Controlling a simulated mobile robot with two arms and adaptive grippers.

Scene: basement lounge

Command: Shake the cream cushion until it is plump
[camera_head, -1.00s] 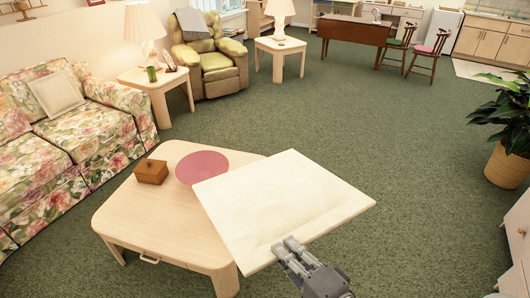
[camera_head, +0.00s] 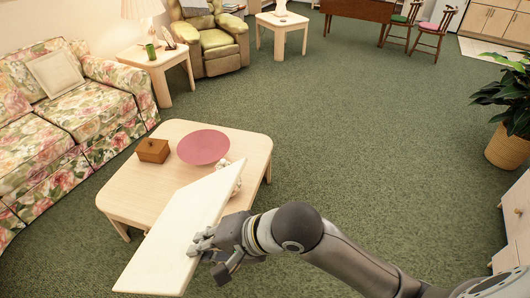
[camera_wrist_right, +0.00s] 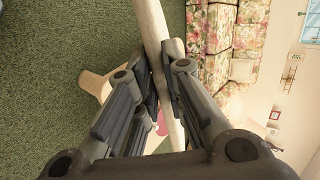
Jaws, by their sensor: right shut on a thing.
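In the right wrist view the cushion (camera_wrist_right: 152,28) shows edge-on between the two fingers of the gripper (camera_wrist_right: 165,80). Whether the cushion touches the table cannot be told. Another cream cushion (camera_head: 55,75) rests on the floral sofa. My left gripper is not in view.
The coffee table (camera_head: 245,150) carries a brown wooden box (camera_head: 152,151), a round pink mat (camera_head: 204,147) and a small whitish object (camera_head: 236,170) partly behind the cushion. The floral sofa (camera_head: 80,125) stands left. A potted plant (camera_head: 510,125) stands right. Green carpet behind the table is clear.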

